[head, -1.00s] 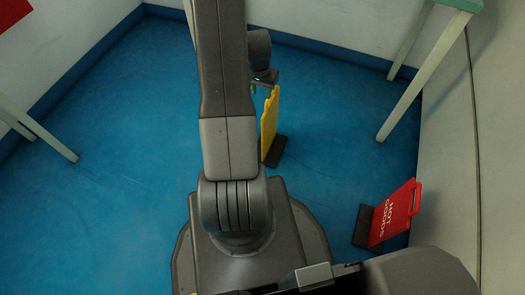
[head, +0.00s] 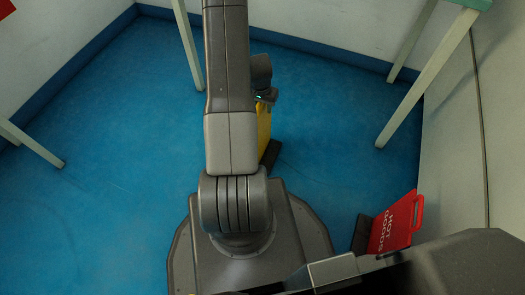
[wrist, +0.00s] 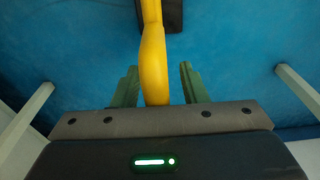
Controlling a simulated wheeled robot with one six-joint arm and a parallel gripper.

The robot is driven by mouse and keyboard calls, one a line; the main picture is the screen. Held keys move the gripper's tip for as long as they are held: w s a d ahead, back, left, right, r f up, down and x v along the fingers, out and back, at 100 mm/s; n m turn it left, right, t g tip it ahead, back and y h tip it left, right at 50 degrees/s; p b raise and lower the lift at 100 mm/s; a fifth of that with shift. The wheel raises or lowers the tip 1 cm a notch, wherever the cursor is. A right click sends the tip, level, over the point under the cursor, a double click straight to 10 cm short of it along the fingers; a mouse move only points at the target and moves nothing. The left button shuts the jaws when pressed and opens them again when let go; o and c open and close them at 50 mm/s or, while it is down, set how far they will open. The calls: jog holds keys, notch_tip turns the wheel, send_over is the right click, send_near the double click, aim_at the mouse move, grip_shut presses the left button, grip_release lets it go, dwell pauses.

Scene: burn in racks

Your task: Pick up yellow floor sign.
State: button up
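The yellow floor sign (head: 264,124) stands on the blue floor just right of my arm in the head view, partly hidden by the arm. In the wrist view the sign's yellow upper part (wrist: 153,50) runs down between my gripper's green fingers, with its dark base (wrist: 160,15) at the top. My gripper (wrist: 158,82) is open around the sign. A clear gap shows between the sign and the right finger, and a smaller one on the left. In the head view my gripper (head: 266,98) is at the sign's top.
A red "HOT GOODS" sign (head: 396,222) with a dark base stands at the right by the wall. Pale table legs (head: 428,78) stand at the right, with others at the back (head: 188,45) and left (head: 32,143). The blue floor at left is clear.

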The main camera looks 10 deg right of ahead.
jog(key=shift+f, duration=0.1)
grip_shut()
dwell(1.3)
